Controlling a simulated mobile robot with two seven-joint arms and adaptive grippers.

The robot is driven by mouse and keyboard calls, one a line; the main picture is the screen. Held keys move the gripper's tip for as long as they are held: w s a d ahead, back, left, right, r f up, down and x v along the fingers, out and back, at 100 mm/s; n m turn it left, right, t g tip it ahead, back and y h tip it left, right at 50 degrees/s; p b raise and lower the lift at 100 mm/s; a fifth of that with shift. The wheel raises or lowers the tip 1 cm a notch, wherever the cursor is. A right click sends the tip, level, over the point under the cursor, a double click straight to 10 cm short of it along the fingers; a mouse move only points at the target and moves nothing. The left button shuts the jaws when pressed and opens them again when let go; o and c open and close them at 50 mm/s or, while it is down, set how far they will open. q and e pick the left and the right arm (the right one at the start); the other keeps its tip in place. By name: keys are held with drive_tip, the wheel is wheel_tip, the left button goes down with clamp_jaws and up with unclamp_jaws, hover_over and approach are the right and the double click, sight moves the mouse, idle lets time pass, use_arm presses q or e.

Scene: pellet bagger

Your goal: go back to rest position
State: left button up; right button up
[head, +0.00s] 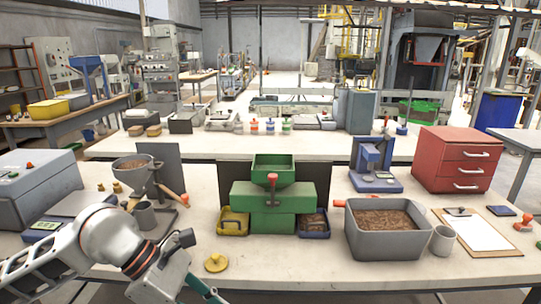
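My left arm comes in from the left at the bottom of the head view. Its gripper (168,281) is low in front of the workbench's near edge, pointing down and to the right. The lower edge of the picture cuts it off, so its fingertips and whether it is open do not show. I see nothing held in the part that shows. My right arm and gripper are not in view.
The green bagging machine (273,197) stands mid-bench, with yellow (233,224) and blue (313,225) trays beside it. A yellow knobbed lid (216,262) lies near my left arm. A grey pellet bin (385,243) and a cup (443,240) stand right. The front centre is clear.

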use_arm(q)
drive_tip(key=s+d+r+n+g+h, duration=0.1)
drive_tip(key=s+d+r+n+h, duration=0.15)
drive_tip(key=d+n+h, duration=0.2)
drive_tip(key=s+d+r+n+h, duration=0.2)
drive_tip(key=d+r+n+h, duration=0.15)
drive_tip(key=d+h, duration=0.25)
drive_tip(key=w+a+f+n+t, duration=0.1)
drive_tip(key=w+a+n+t, duration=0.25)
drive_tip(key=n+t, duration=0.5)
drive_tip(key=w+a+f+n+t, duration=0.2)
drive_tip(key=w+n+t, duration=0.35)
drive_tip(key=n, duration=0.55)
drive_tip(key=w+a+f+n+t+y, duration=0.2)
drive_tip(key=a+f+n+t+y, duration=0.3)
drive_tip(key=f+n+y, duration=0.4)
drive_tip(key=s+a+f+n+g+y, duration=0.2)
drive_tip(key=s+a+f+n, duration=0.1)
drive_tip(key=f, duration=0.5)
drive_tip(key=s+a+f+n+g+y, duration=0.2)
drive_tip(key=s+a+f+n, duration=0.2)
drive_tip(key=f, duration=0.5)
drive_tip(key=s+a+f+n+g+y, duration=0.3)
drive_tip(key=s+f+n, duration=0.3)
drive_tip(key=s+f, duration=0.2)
drive_tip(key=shift+a+f, duration=0.35)
drive_tip(key=shift+f, duration=0.4)
